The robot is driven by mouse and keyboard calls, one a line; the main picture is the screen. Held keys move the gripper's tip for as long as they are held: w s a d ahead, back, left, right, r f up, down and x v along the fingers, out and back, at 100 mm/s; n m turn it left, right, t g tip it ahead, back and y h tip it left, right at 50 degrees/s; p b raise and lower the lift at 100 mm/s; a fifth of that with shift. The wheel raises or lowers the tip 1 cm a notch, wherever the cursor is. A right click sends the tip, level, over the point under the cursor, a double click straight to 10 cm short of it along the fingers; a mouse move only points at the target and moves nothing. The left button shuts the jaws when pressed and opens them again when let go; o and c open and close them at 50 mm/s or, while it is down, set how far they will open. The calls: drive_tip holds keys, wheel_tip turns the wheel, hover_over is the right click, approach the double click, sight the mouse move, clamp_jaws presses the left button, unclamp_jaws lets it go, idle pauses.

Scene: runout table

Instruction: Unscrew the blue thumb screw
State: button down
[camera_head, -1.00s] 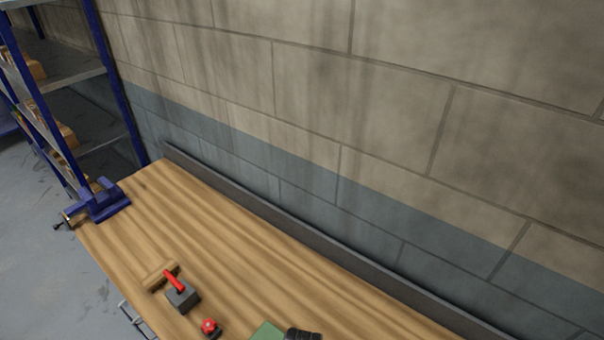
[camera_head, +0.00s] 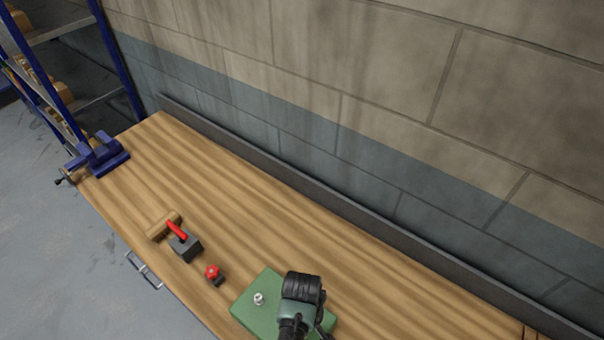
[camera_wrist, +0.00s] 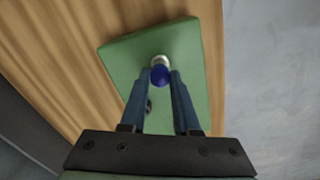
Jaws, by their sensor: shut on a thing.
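The blue thumb screw (camera_wrist: 160,75) shows in the wrist view, between the fingertips of my gripper (camera_wrist: 160,82). The fingers are closed on its sides. A pale metal piece (camera_wrist: 160,60) shows right beside the blue head, over the green block (camera_wrist: 190,45). I cannot tell how deep the screw sits. In the head view the green block (camera_head: 245,312) lies on the bench with a silver fitting (camera_head: 258,298) on top. My wrist covers the right part of the block there and hides the fingertips and the blue screw.
On the wooden bench (camera_head: 240,220), left of the block, are a red knob on a dark base (camera_head: 212,272) and a red-handled tool with a dark block (camera_head: 186,245). A blue vise (camera_head: 98,155) stands at the far left end. A dark ledge (camera_head: 350,210) runs along the wall.

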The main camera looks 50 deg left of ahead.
drive_tip(key=n, duration=0.4)
drive_tip(key=shift+n, duration=0.3)
drive_tip(key=n, duration=0.2)
drive_tip(key=shift+n, duration=0.3)
drive_tip(key=c, duration=0.7)
unclamp_jaws()
drive_tip(key=shift+r, duration=0.1)
